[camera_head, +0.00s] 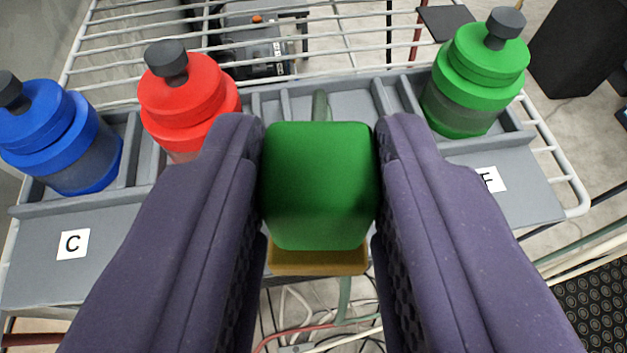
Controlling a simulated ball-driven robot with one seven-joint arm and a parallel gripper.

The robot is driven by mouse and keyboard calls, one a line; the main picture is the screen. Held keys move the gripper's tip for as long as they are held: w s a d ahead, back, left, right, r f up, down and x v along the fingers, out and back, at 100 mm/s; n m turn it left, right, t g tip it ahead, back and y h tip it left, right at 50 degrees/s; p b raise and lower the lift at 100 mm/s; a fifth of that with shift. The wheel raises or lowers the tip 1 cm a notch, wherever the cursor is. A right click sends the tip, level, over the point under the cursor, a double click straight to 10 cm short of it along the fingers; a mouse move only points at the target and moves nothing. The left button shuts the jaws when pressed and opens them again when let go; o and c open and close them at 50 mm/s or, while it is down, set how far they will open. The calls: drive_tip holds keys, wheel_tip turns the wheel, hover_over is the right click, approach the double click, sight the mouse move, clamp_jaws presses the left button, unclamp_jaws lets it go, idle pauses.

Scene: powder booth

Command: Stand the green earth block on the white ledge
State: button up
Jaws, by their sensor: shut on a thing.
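My gripper (320,190) has two dark purple fingers that are shut on the green earth block (320,185). They press on its left and right sides. The block is bright green with rounded edges, and a yellow-brown part (318,262) shows at its lower edge; I cannot tell whether this belongs to the block. The block is in front of a grey compartment tray, and I cannot tell the gap between them. I cannot make out a white ledge in this view.
The grey tray (40,272) rests on a white wire rack (567,179). It holds a blue bottle (55,135), a red bottle (190,100) and a green bottle (475,75). Labels C (73,244) and F (490,179) are on its front. Cables lie below.

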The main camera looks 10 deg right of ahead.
drive_tip(key=s+a+f+n+y+b, duration=0.2)
drive_tip(key=s+a+f, duration=0.1)
drive_tip(key=a, duration=0.7)
drive_tip(key=s+a+f+n+y+b, duration=0.1)
drive_tip(key=s+a+f+y+b, duration=0.15)
drive_tip(key=a, duration=0.65)
drive_tip(key=s+a+f+n+y+b, duration=0.1)
drive_tip(key=s+a+f+n, duration=0.2)
drive_tip(key=a, duration=0.7)
drive_tip(key=shift+m, duration=0.5)
drive_tip(key=shift+w+d+f+b, duration=0.15)
drive_tip(key=shift+w+b, duration=0.15)
drive_tip(key=shift+w, duration=1.1)
drive_tip(key=shift+w+f+b, duration=0.1)
drive_tip(key=shift+w+b, duration=0.2)
drive_tip(key=shift+w, duration=1.1)
drive_tip(key=shift+w+d+f+b, duration=0.15)
drive_tip(key=shift+w+b, duration=0.15)
drive_tip(key=shift+w, duration=1.1)
drive_tip(key=shift+s+f+b, duration=0.1)
drive_tip(key=shift+f+b, duration=0.35)
drive_tip(key=shift+f, duration=0.05)
drive_tip(key=shift+f+b, duration=0.5)
drive_tip(key=shift+f, duration=0.25)
drive_tip(key=shift+f, duration=0.2)
drive_tip(key=o, duration=1)
